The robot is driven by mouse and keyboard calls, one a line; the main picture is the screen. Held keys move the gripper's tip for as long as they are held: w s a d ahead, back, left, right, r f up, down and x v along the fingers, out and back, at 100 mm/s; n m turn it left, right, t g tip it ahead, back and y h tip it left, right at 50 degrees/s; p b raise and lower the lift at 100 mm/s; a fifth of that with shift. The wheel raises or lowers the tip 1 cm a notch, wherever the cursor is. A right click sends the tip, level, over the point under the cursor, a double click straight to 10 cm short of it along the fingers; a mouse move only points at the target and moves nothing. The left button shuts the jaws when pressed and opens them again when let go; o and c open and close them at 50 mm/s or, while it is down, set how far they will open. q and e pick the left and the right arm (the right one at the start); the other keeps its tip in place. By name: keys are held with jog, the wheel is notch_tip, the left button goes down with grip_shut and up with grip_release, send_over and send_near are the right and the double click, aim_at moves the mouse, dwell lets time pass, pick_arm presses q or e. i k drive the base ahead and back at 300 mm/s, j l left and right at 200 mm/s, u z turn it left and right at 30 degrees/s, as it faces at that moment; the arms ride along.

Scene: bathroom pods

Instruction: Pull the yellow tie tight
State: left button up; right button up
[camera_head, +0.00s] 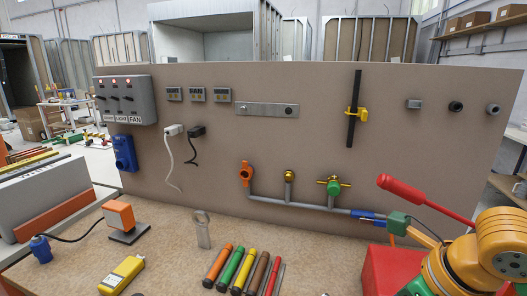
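The yellow tie (357,114) is on the upright panel, right of its middle. From this distance I cannot tell how tight the loop is. An orange-yellow arm at the lower right, apparently my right arm, is in view, but its fingertips do not show. My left gripper is not in view. No gripper is seen at the tie.
The panel (300,130) also carries switches (124,98), a grey plate (267,110) and pipework with valves (334,187). A red box (385,270) and red handle (400,187) stand at lower right. Several coloured sticks (243,272) lie on the bench (325,262).

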aim_at(364, 114)
jog(key=k+j, duration=0.2)
jog(key=k, duration=0.2)
jog(key=k+j, duration=0.15)
jog(key=k, duration=0.3)
